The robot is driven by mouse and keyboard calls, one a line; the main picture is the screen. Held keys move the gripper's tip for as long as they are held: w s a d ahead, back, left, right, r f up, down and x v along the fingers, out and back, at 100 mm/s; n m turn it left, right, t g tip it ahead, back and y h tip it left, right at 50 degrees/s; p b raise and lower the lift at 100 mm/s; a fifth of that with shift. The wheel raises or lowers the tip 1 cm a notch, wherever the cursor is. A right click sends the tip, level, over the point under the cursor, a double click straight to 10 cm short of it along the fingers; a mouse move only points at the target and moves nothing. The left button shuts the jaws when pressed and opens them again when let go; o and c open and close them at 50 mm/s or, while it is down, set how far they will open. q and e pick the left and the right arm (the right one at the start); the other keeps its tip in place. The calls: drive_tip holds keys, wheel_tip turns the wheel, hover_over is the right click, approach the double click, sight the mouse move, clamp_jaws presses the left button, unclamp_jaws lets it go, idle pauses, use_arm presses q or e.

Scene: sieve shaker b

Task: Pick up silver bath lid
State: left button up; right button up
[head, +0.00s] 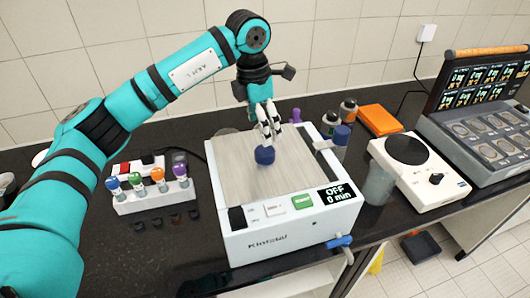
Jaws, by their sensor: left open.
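The silver bath lid (236,172) is a flat brushed-metal plate lying on top of the white bath (282,242) in the middle of the head view. A dark blue round knob (264,156) stands up from the lid. My left gripper (270,134) comes down from above and behind, with its white fingers pointing down close to the knob. The fingers are open, and I cannot tell if they touch the knob. The bath's display reads OFF and 0 min. My right gripper is not in view.
A white rack (150,200) with several coloured-top pieces stands left of the bath. A clear container (378,186), a white stirrer (418,175) and a grey multi-position device (485,140) stand to the right. Bottles (347,110) and an orange box (381,120) are behind.

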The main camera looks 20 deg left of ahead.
sight(265, 150)
use_arm(q)
drive_tip(key=f, duration=0.2)
drive_tip(key=f+p, duration=0.1)
drive_tip(key=shift+w+d+f, duration=0.1)
drive_tip(key=shift+d+f, duration=0.1)
drive_tip(key=shift+f, duration=0.15)
drive_tip(key=shift+f+p, duration=0.3)
drive_tip(key=shift+p, duration=0.15)
drive_tip(key=f+p, duration=0.2)
drive_tip(key=f, duration=0.1)
drive_tip(key=shift+w+d+f, duration=0.1)
drive_tip(key=shift+w+f, duration=0.1)
drive_tip(key=shift+f, duration=0.6)
clamp_jaws()
